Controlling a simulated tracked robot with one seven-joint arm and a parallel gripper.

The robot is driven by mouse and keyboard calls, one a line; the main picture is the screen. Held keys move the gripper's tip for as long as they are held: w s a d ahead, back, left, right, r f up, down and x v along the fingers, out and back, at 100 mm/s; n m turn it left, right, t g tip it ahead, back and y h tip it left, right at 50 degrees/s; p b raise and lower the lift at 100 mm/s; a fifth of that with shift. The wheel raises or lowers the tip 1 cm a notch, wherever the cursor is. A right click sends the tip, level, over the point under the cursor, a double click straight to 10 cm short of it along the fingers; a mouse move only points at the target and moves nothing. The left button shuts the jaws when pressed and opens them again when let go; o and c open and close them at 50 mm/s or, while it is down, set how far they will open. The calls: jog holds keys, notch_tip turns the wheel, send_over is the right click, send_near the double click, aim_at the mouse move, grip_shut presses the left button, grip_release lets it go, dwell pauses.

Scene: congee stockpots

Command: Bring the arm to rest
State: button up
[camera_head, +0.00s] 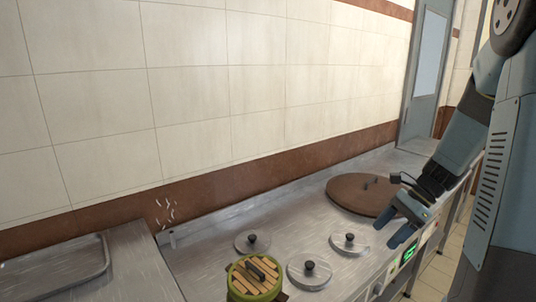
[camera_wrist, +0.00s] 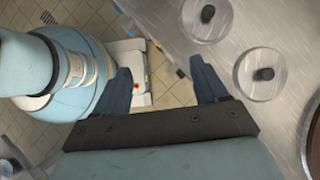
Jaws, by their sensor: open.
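My gripper (camera_head: 391,229) is at the right of the head view, above the front edge of the steel counter (camera_head: 215,262). Its two blue fingers are apart with nothing between them. In the wrist view the open fingers (camera_wrist: 162,70) point over the tiled floor (camera_wrist: 165,100), beside the counter edge. My arm comes down from the upper right of the head view, bent, and is clear of the lids.
Round steel lids with black knobs (camera_head: 253,243) (camera_head: 349,243) (camera_head: 310,273) sit on the counter. A large brown lid (camera_head: 358,194) lies behind my gripper. A green-rimmed slatted steamer (camera_head: 255,279) is at front. A shallow tray (camera_head: 55,272) is left. A tiled wall (camera_head: 220,90) stands behind.

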jog(key=s+a+r+n+t+h, duration=0.3)
jog(key=s+a+r+n, duration=0.1)
jog(key=s+r+n, duration=0.3)
jog(key=s+a+r+n+t+h, duration=0.3)
jog(key=s+a+r+n+h, duration=0.1)
jog(key=s+r+n, duration=0.4)
jog(key=shift+s+r+n, duration=0.2)
jog(key=shift+r+n, duration=0.8)
jog(key=shift+n, duration=0.2)
jog(key=shift+a, duration=0.1)
dwell(0.9)
